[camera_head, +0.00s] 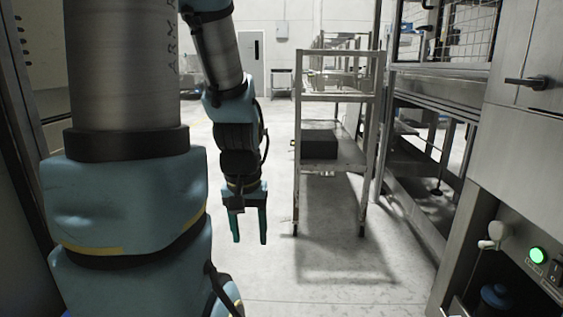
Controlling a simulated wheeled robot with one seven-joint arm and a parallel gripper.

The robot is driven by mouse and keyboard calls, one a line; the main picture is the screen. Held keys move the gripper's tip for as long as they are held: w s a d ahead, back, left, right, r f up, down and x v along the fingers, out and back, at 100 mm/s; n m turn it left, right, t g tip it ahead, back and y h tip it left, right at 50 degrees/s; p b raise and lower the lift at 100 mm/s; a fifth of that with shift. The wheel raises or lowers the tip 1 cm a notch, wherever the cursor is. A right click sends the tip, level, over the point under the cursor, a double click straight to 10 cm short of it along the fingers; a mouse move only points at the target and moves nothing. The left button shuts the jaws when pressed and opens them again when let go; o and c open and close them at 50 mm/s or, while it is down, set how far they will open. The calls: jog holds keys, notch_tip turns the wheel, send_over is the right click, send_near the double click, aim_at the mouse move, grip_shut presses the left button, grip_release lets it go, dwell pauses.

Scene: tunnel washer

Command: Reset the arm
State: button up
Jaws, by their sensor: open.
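My arm fills the left side of the head view, with thick grey and blue links. My gripper (249,240) hangs from the end of the arm, pointing down, left of the metal rack. Its two teal fingers are apart, with nothing between them. Floor shows behind and between the fingers, and they appear clear of the rack.
A steel machine with a panel and a lit green button (537,255) is at right. Open floor (245,287) lies below; a door (252,64) is far back.

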notch_tip(320, 180, up, 27)
jog(key=p, duration=2.5)
jog(key=shift+f, duration=0.15)
